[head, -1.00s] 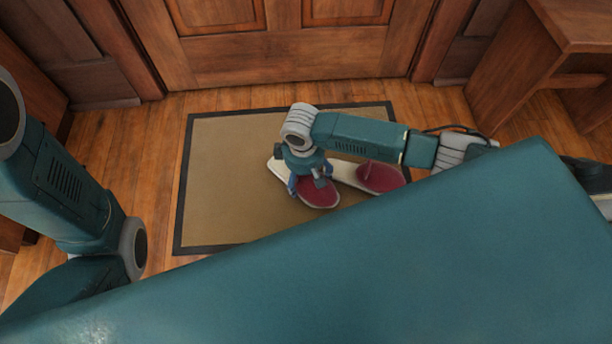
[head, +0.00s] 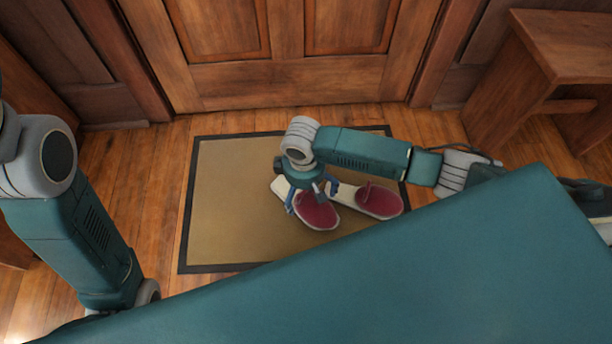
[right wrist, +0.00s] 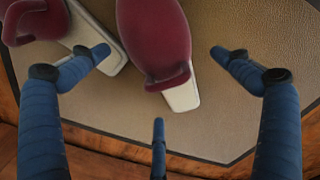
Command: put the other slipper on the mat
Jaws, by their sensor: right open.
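Two slippers with burgundy uppers and cream soles lie side by side on the tan, dark-bordered mat (head: 232,215). The left slipper (head: 316,213) is under my right gripper (head: 312,197), and the right slipper (head: 379,202) lies close beside it near the mat's right border. My right gripper is open, its blue fingers spread around and above the left slipper. In the right wrist view one slipper (right wrist: 152,35) shows between the spread fingers, holding clear of them, and the other (right wrist: 95,20) is partly behind the left finger. My left gripper is out of view.
A wooden door (head: 290,60) stands behind the mat. A wooden bench (head: 545,65) is at the right. My teal body covers the lower right. Wooden floor (head: 150,190) is bare left of the mat, and the mat's left part is empty.

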